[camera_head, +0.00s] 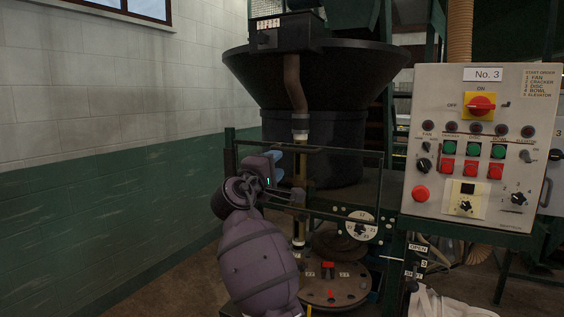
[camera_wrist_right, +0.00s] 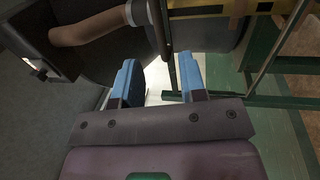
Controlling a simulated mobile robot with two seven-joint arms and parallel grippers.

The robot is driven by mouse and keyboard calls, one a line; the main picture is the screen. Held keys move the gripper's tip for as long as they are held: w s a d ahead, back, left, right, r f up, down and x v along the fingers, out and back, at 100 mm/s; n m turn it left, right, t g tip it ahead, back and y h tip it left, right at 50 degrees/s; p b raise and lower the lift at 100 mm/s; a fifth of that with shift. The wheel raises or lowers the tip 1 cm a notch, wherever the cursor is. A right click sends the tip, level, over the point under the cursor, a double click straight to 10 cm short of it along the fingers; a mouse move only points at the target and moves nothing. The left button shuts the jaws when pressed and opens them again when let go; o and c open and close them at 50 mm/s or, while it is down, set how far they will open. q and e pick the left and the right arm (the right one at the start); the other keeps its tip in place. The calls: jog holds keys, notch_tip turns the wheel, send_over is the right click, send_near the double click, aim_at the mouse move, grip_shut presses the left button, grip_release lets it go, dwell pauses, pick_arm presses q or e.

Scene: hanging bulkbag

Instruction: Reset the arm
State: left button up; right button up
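My right arm, purple-grey, rises from the bottom of the head view, bent up at the wrist. My right gripper (camera_head: 289,153) has blue fingers and is raised in front of the dark machine, near a green frame rail. In the right wrist view the two blue fingers (camera_wrist_right: 160,78) stand apart with nothing held between them. A dark bar and a pale gap show beyond them. I cannot tell whether the fingers touch the frame. My left arm and gripper are in neither view.
A large black hopper (camera_head: 340,75) with a brown spout pipe (camera_head: 295,82) stands behind the gripper. A control panel (camera_head: 480,145) marked No. 3 is at the right. A round plate (camera_head: 335,288) lies low beside my arm. Open floor (camera_head: 190,285) lies to the left.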

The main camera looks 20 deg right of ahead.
jog(key=shift+s+a+f, duration=0.1)
jog(key=shift+s+a, duration=0.3)
jog(key=shift+a, duration=0.05)
